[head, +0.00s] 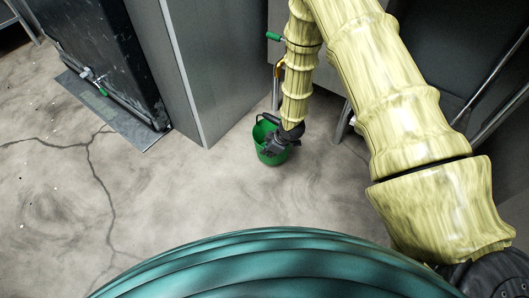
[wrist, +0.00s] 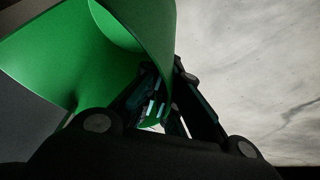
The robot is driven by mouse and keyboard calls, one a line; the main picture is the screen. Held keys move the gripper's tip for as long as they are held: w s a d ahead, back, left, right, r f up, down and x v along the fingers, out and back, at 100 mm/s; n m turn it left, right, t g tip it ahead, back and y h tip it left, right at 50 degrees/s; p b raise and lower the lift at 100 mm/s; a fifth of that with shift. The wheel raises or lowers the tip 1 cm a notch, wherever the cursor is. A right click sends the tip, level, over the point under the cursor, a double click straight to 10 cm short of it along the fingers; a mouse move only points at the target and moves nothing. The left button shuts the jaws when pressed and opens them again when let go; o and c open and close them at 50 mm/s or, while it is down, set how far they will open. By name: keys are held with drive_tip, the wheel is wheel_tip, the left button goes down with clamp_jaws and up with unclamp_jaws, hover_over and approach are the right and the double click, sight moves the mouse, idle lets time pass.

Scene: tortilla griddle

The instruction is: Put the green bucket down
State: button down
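The green bucket (head: 262,133) is in the middle of the head view, upright or nearly so, with its open top facing up. My gripper (head: 272,147) is at the bucket's right side, over its rim. In the wrist view the bucket's green wall (wrist: 113,62) fills the upper left. One dark finger of my gripper (wrist: 166,100) lies on the inner side of the wall and the other on the outer side, so the wall is pinched between them. I cannot tell whether the bucket's bottom touches the floor.
A grey cabinet side (head: 205,70) stands just left of and behind the bucket. A dark unit (head: 100,50) with a floor plate is farther left. Metal legs (head: 343,120) stand to the right. The cracked concrete floor (head: 150,210) in front and to the left is clear.

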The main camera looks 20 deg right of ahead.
drive_tip(key=shift+w+a+f+b, duration=0.2)
drive_tip(key=shift+w+f+b, duration=1.55)
drive_tip(key=shift+w+f, duration=0.15)
drive_tip(key=shift+f, duration=0.15)
drive_tip(key=c, duration=1.6)
unclamp_jaws()
drive_tip(key=shift+c, duration=0.2)
drive_tip(key=p+v, duration=0.5)
drive_tip(key=v, duration=0.7)
drive_tip(key=s+a+f+m+g, duration=0.1)
drive_tip(key=s+f+m, duration=0.2)
drive_tip(key=s, duration=0.8)
drive_tip(key=s+a+f+m+g, duration=0.1)
drive_tip(key=s+f+m, duration=0.25)
drive_tip(key=s, duration=0.65)
drive_tip(key=s+d+m+g+h, duration=0.1)
drive_tip(key=s+m, duration=0.4)
drive_tip(key=s, duration=1.2)
drive_tip(key=shift+s+d+r+g+h, duration=0.35)
drive_tip(key=shift+d+h, duration=0.35)
drive_tip(key=shift+h, duration=0.3)
